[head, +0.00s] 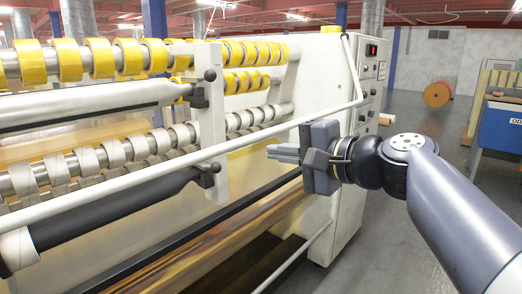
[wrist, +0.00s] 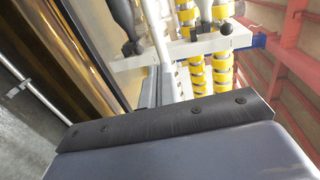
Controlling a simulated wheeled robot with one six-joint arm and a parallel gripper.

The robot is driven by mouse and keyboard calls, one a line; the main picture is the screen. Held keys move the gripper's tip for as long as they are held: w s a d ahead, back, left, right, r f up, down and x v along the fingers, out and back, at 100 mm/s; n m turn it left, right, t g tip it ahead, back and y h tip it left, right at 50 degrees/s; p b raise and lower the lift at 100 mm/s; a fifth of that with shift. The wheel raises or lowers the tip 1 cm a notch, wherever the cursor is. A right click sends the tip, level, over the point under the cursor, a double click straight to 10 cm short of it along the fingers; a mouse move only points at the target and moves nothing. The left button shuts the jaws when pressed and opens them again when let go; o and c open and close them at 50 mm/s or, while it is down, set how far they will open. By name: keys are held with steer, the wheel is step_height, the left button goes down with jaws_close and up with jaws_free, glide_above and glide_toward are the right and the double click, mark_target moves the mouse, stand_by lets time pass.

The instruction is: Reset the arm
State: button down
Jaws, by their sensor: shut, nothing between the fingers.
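My gripper (head: 285,153) is shut and empty in the head view. It points left toward the tape rewinding machine (head: 330,75), in front of its right end. My arm reaches in from the lower right.
A white diagonal bar (head: 190,160) crosses the machine's front close to my gripper. Yellow rolls (head: 100,58) line the upper shaft. A control panel (head: 371,75) is behind my wrist. A blue box (head: 500,128) stands at right, an orange roll (head: 437,94) farther back. Grey floor is open between.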

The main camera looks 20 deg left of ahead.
steer(key=shift+v, duration=1.5)
